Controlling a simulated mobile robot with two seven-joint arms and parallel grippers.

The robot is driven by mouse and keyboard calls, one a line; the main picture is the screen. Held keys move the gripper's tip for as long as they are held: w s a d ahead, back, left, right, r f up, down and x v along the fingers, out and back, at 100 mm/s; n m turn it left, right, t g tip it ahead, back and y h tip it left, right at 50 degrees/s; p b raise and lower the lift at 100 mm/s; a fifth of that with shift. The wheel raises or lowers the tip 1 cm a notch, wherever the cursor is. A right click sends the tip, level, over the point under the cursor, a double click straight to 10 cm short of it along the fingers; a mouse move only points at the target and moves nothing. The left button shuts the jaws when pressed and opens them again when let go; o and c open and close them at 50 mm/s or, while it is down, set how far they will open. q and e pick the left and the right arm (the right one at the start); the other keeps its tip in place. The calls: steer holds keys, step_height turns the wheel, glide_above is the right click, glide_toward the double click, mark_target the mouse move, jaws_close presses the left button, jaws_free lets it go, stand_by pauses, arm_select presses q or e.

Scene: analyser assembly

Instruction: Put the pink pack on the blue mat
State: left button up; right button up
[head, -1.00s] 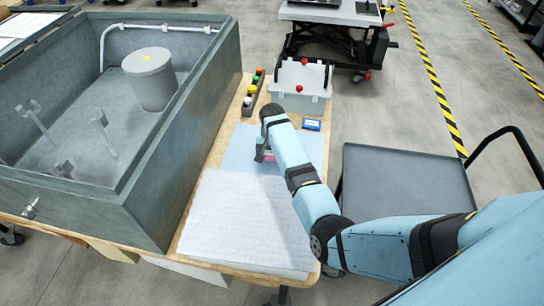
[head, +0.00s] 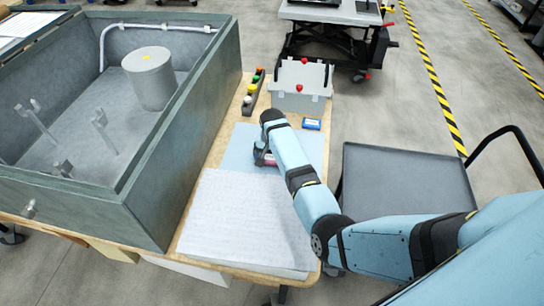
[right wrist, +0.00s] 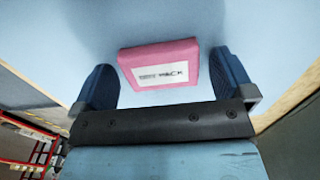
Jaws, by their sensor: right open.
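The pink pack (right wrist: 160,56) lies on the light blue mat (right wrist: 170,18), with a white label facing the wrist camera. In the head view, only a small part of the pink pack (head: 271,159) shows beside my right gripper (head: 264,157); the arm hides the rest. The blue mat (head: 238,152) lies on the wooden bench. In the right wrist view, my right gripper (right wrist: 168,84) is open, with one finger on each side of the pack and gaps between them. My left gripper is out of view.
A white pad (head: 245,222) lies in front of the mat. A large grey open box (head: 190,140) stands at the left. A dark cart (head: 405,185) stands at the right.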

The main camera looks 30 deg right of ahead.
mark_target(272, 158)
step_height(272, 158, up, 12)
stand_by(0.4)
stand_by(0.4)
